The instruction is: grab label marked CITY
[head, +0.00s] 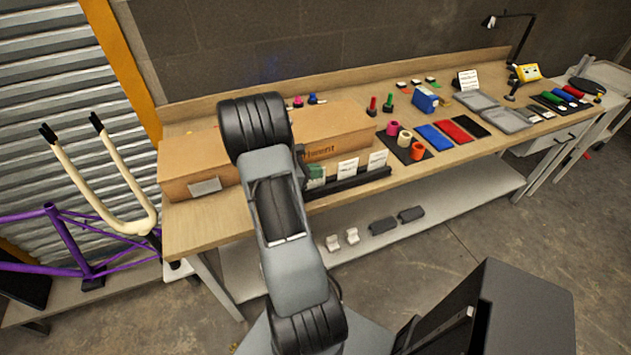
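Several white label cards stand upright in a black rack (350,182) along the front edge of the bench. Two show clearly, the middle card (347,169) and the right card (378,160). Another card (316,183) at the left end is partly covered by a small green item (315,171). The print on the cards is too small to read, so I cannot tell which one says CITY. My arm rises in front of the bench, just left of the rack. I cannot make out my gripper; the arm hides that area.
A long cardboard box (340,124) lies behind the rack. To the right are coloured rolls (417,151), flat blue, red and black pads, grey trays (508,119) and a lamp (513,35). A cream fork (137,221) and purple frame (70,243) stand left.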

